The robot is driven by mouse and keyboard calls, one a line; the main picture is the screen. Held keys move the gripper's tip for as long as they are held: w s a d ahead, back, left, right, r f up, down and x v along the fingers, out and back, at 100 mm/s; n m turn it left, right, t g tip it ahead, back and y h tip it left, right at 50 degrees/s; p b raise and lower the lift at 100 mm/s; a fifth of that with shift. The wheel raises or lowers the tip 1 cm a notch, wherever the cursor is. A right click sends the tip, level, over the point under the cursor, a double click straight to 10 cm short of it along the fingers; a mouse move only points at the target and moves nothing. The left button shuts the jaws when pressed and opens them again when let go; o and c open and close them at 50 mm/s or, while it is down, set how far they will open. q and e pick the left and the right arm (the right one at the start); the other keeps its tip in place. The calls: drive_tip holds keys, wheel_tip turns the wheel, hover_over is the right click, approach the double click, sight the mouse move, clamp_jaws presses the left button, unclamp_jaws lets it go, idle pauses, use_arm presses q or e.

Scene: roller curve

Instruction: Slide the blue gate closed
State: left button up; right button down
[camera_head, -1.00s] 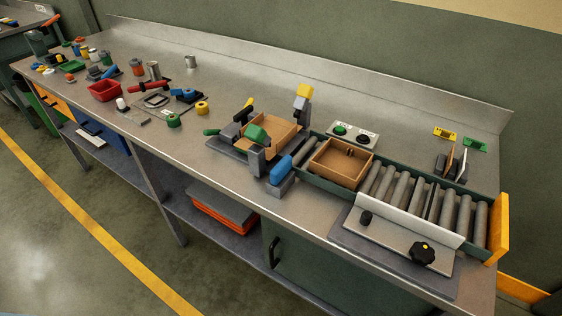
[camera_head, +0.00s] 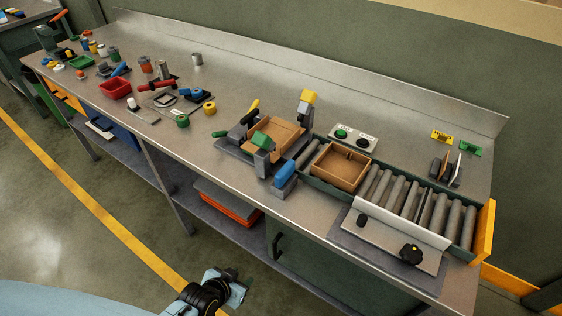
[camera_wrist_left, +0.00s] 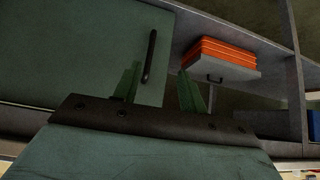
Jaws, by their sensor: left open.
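The blue gate piece (camera_head: 285,174) is a rounded blue block on a grey base at the bench's front edge, by the left end of the roller conveyor (camera_head: 408,198). A brown wooden tray (camera_head: 341,166) sits on the rollers just right of it. My left gripper (camera_head: 232,283) is low at the bottom of the head view, in front of the bench and well apart from the gate. In the left wrist view its two green fingers (camera_wrist_left: 160,88) are spread with nothing between them, facing the cabinet below the bench. My right gripper is out of view.
A clamp fixture with another wooden tray (camera_head: 275,138) stands left of the gate. A grey plate with a black knob (camera_head: 411,254) lies in front of the rollers. Below are a cabinet door with a black handle (camera_wrist_left: 149,57) and a shelf holding orange items (camera_wrist_left: 219,57).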

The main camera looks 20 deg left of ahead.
use_arm(q)
drive_tip(key=w+r+t+p, duration=0.1)
drive_tip(key=w+r, duration=0.2)
drive_tip(key=r, duration=0.4)
drive_tip(key=w+r+t+p, duration=0.1)
drive_tip(key=w+r+t, duration=0.15)
drive_tip(key=r, duration=0.55)
drive_tip(key=t+h+p, duration=0.2)
approach(277, 176)
drive_tip(key=shift+m+g, duration=0.25)
drive_tip(key=shift+m, duration=0.05)
drive_tip(key=x, duration=1.1)
drive_tip(key=shift+w+d+r, duration=0.1)
drive_tip(key=shift+w, duration=0.3)
drive_tip(key=shift+c, duration=0.3)
clamp_jaws()
